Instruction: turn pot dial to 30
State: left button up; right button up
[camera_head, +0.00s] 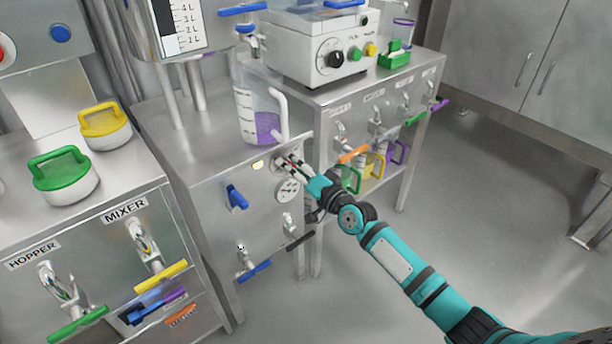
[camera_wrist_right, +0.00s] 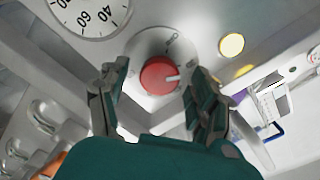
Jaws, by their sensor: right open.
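The dial is a round red knob (camera_wrist_right: 158,75) on a pale disc on a steel panel in the right wrist view. A pale pointer line on it points to the picture's right. The marks on the disc are too small to read. My right gripper (camera_wrist_right: 157,80) is open, its two fingers on either side of the red knob, and I cannot tell if they touch it. In the head view my right gripper (camera_head: 293,166) is at the front panel of the middle steel cabinet (camera_head: 210,150) and mostly hides the knob.
A round gauge (camera_head: 288,190) sits just below the gripper; its numbers show in the wrist view (camera_wrist_right: 92,12). A yellow lamp (camera_head: 258,165) and blue handle (camera_head: 237,197) are on the same panel. A jug (camera_head: 247,105) with purple liquid stands above. Floor at right is clear.

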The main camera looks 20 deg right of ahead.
jog(key=v, duration=1.1)
jog(key=shift+s, duration=0.25)
jog(key=shift+d, duration=0.1)
